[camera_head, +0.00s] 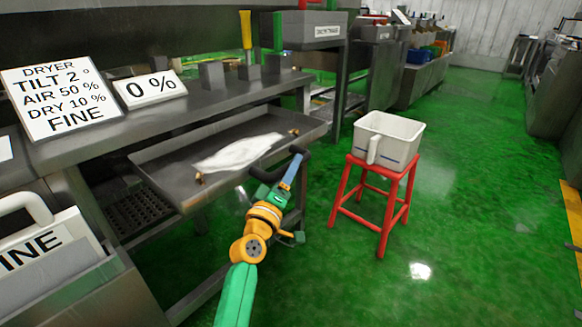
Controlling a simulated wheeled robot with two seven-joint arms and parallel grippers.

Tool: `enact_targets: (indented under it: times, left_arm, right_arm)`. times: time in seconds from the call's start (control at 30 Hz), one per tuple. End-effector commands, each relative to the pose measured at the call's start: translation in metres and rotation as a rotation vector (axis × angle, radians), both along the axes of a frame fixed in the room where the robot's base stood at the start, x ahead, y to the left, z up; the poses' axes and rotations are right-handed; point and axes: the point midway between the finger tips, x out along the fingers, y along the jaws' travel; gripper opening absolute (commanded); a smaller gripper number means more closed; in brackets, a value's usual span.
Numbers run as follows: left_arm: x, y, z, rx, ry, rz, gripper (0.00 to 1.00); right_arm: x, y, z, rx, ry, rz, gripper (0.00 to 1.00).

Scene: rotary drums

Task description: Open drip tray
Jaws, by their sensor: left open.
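The grey metal tray (160,164), which I take to be the drip tray, sits below the counter at a slight slant, with its shallow inside showing. A flat white patch (238,152) lies in it; I cannot tell whether it is powder or cloth. Small brass fittings (200,178) show near its front edge. My left gripper (279,168) is open at the tray's front right edge, its dark fingers over or in front of the rim. I cannot tell whether they touch it. My right gripper is out of view.
A red stool (378,183) with a white bin (387,139) stands on the green floor right of the tray. The counter (190,113) above carries dryer signs (62,98). A perforated rack (138,210) is below left. Open floor lies at right.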

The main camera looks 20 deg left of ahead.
Motion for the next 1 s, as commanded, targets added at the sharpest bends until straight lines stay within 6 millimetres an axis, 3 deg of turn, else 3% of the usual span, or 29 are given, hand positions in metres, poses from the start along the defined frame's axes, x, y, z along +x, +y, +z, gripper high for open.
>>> enact_targets:
  times: [0.2,0.33,0.83,0.93,0.97,1.0]
  left_arm:
    - [-0.039,0.000,-0.007,0.000,0.003,-0.001,0.61]
    - [-0.054,0.001,-0.011,-0.001,0.001,-0.001,0.61]
    - [-0.059,0.000,-0.013,0.000,0.002,-0.001,0.61]
    - [-0.058,-0.005,-0.040,0.043,0.070,-0.011,0.61]
    - [-0.059,-0.009,-0.057,0.075,0.116,-0.019,0.61]
    - [-0.061,-0.015,-0.089,0.128,0.196,-0.035,0.61]
  right_arm:
    - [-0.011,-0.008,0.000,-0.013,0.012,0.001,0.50]
    - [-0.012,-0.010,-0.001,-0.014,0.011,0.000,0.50]
    - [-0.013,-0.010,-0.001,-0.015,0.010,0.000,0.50]
    - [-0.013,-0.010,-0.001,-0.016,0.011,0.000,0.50]
    - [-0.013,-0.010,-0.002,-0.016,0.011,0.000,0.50]
    - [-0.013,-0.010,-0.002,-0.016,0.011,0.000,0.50]
